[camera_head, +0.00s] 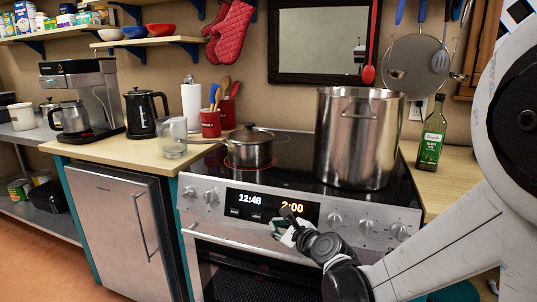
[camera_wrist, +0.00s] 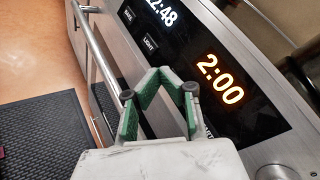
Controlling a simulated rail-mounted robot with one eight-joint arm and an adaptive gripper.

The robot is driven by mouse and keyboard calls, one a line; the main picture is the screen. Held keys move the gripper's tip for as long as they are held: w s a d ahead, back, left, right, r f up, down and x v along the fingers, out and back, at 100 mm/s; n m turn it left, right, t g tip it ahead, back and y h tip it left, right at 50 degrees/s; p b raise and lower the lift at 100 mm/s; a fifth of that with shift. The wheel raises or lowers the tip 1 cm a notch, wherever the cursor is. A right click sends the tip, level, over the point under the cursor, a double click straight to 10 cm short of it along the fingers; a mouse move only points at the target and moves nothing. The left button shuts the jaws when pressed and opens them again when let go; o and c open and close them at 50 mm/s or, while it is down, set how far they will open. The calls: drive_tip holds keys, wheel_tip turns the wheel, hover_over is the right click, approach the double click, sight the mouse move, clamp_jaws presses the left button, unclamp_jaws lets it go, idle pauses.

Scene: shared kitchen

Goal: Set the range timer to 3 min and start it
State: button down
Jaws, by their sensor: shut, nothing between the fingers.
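The range (camera_head: 215,240) has a dark control panel (camera_head: 257,213) on its front. The range timer (camera_head: 292,208) reads 2:00 in orange; it also shows large in the wrist view (camera_wrist: 219,80). The clock (camera_head: 250,200) reads 12:48 in white. Two small labelled buttons sit under the clock; the LIGHT button (camera_wrist: 150,42) shows in the wrist view. My gripper (camera_head: 287,222) is shut and empty, in front of the panel's lower right part. In the wrist view its green-padded fingers (camera_wrist: 162,74) meet just left of the timer digits. Any buttons under the timer are mostly hidden by my gripper.
Knobs (camera_head: 335,220) flank the panel. The oven handle (camera_wrist: 97,50) runs below it. A large steel pot (camera_head: 357,140) and a lidded saucepan (camera_head: 249,150) stand on the cooktop. A green bottle (camera_head: 431,135) stands right of the range. A dark mat (camera_wrist: 45,135) lies on the floor.

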drive_tip(key=s+a+r+p, duration=0.1)
drive_tip(key=s+a+r, duration=0.1)
drive_tip(key=s, duration=0.3)
drive_tip(key=shift+s, duration=0.25)
idle(0.8)
drive_tip(key=s+d+r+n+g+h+p, duration=0.3)
drive_tip(key=s+d+r+n+p, duration=0.2)
drive_tip(key=s+d+n, duration=0.4)
drive_tip(key=s+d+r+n+g+h+p, duration=0.3)
drive_tip(key=s+d+r+n+p, duration=0.3)
drive_tip(key=s+n, duration=0.8)
drive_tip(key=s+d+r+h, duration=0.1)
drive_tip(key=s+d+r, duration=0.1)
drive_tip(key=d, duration=0.2)
drive_tip(key=shift+s+d+r, duration=0.15)
drive_tip(key=shift+d+r, duration=0.05)
drive_tip(key=shift+d, duration=0.05)
idle(1.2)
